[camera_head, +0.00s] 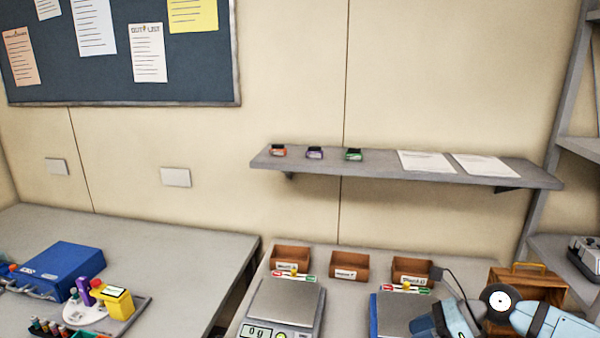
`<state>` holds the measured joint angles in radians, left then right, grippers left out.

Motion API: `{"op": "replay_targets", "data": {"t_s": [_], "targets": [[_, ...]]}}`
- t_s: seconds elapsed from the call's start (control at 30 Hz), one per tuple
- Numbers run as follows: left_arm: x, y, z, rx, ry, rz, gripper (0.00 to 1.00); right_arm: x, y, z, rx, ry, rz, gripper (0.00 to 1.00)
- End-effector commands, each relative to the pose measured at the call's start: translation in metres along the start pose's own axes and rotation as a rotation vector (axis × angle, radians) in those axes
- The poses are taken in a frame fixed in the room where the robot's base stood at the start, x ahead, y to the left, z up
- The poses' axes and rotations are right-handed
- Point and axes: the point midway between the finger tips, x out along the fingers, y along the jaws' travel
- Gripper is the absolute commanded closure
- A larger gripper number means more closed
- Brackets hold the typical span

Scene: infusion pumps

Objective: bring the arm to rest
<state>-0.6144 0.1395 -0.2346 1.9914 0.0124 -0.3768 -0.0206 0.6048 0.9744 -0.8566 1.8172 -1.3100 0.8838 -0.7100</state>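My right arm's white and blue links enter at the lower right and bend at a round dark joint. No gripper fingers of it show; they are out of frame or hidden. My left arm and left gripper are not in view. The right arm's links cover part of a scale (397,308) with a blue side and part of a brown wooden case (528,274) with a handle. Whether the arm touches either cannot be told.
Small brown bins (349,266) line the back of the right table. Another scale (284,301) stands left of the arm. A wall shelf (385,167) holds small items and papers. A blue box (62,266) and a yellow device (114,302) are on the left table (180,248).

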Motion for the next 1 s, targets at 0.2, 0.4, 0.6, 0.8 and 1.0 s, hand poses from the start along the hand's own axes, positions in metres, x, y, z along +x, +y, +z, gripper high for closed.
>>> {"op": "replay_targets", "data": {"t_s": [0.2, 0.4, 0.6, 0.8, 1.0], "targets": [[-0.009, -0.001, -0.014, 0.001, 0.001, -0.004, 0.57, 0.071, 0.068, 0.034, 0.594, -0.485, 0.205, 0.56], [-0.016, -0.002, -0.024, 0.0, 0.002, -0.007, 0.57, 0.091, 0.089, 0.028, 1.263, -0.851, 0.325, 0.56], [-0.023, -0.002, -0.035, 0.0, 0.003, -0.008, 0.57, 0.101, 0.102, -0.038, 2.01, -1.152, 0.373, 0.56], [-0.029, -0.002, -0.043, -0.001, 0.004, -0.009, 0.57, 0.111, 0.141, -0.134, 2.703, -1.375, 0.341, 0.56], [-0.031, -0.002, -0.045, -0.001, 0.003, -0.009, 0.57, 0.117, 0.179, -0.189, -2.566, 1.233, -0.243, 0.56]]}}
